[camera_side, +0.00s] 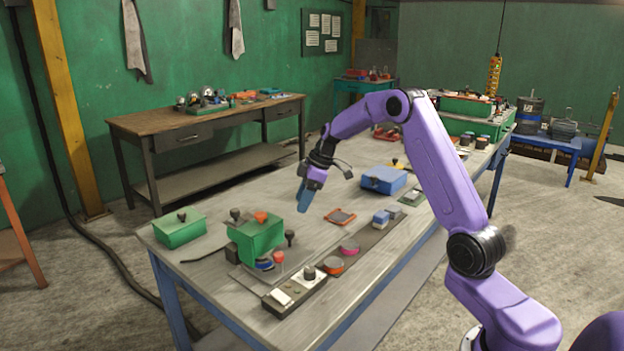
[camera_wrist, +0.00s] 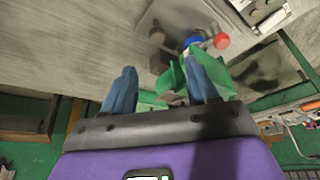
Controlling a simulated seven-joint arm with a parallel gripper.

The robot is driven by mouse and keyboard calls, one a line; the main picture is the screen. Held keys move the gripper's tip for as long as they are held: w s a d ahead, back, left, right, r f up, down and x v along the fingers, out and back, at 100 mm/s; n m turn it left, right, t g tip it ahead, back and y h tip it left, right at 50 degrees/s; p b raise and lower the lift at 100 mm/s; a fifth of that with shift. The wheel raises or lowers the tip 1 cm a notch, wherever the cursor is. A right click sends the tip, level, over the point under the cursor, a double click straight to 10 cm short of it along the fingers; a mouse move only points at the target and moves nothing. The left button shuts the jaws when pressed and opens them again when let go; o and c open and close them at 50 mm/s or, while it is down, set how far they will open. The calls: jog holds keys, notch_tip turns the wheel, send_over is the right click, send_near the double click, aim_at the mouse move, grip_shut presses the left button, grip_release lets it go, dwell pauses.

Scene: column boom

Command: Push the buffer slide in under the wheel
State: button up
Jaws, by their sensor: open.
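A green machine housing (camera_side: 257,242) with black knobs and an orange-red knob on top stands on a grey plate on the table. A blue disc (camera_side: 264,264), likely the wheel, sits at its front foot; it also shows in the wrist view (camera_wrist: 193,38). A red ball knob (camera_side: 278,257) is beside the disc and shows in the wrist view (camera_wrist: 221,41). I cannot tell whether this knob belongs to the buffer slide. My gripper (camera_side: 303,208) is open and empty above the table, right of and apart from the housing. Its two blue fingers (camera_wrist: 160,85) point towards the machine.
A green box (camera_side: 180,228) stands left of the machine. A control box (camera_side: 295,292) with a black knob is at the front edge. A dark strip with round pads (camera_side: 349,248) lies to the right, and a blue box (camera_side: 384,180) stands behind. Bare tabletop lies below my gripper.

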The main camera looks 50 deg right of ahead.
jog(key=v, duration=0.6)
jog(key=shift+r, duration=0.35)
jog(key=shift+s+d, duration=0.1)
jog(key=s+a+n+g, duration=0.1)
jog(key=s+a, duration=0.7)
jog(key=a, duration=0.3)
jog(key=s+a+n+g, duration=0.1)
jog(key=s+a+g, duration=0.1)
jog(key=s+a, duration=0.85)
jog(key=s+f+n+h, duration=0.1)
jog(key=s+f+h, duration=0.1)
jog(key=s, duration=2)
jog(key=shift+a+f+n+h, duration=0.2)
jog(key=shift+a+n+h, duration=0.1)
jog(key=shift+a+h, duration=0.15)
